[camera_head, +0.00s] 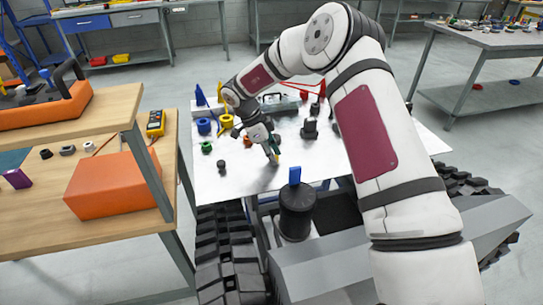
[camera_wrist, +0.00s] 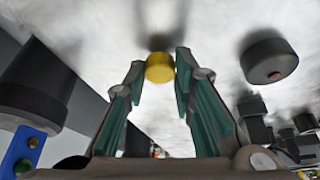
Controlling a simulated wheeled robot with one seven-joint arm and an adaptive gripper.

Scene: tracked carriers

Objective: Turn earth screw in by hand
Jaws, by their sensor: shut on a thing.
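The earth screw appears to be the small yellow round knob (camera_wrist: 160,68) between my fingertips in the wrist view. It stands against the white panel (camera_head: 228,188), with a dark blurred shadow behind it. In the head view only a small yellowish bit of it (camera_head: 278,157) shows beside my fingers. My gripper (camera_head: 272,155) points down at the near part of the panel and is shut on the knob; both fingers (camera_wrist: 158,70) flank it in the wrist view. The knob's shank and its hole are hidden, so I cannot tell how deep it sits.
A black knob (camera_head: 221,167) stands left of my gripper. A black cylinder with a blue top (camera_head: 295,198) stands in front of the panel. Blue (camera_head: 204,126), yellow and green round parts lie further back. A wooden bench with an orange box (camera_head: 120,184) is at left.

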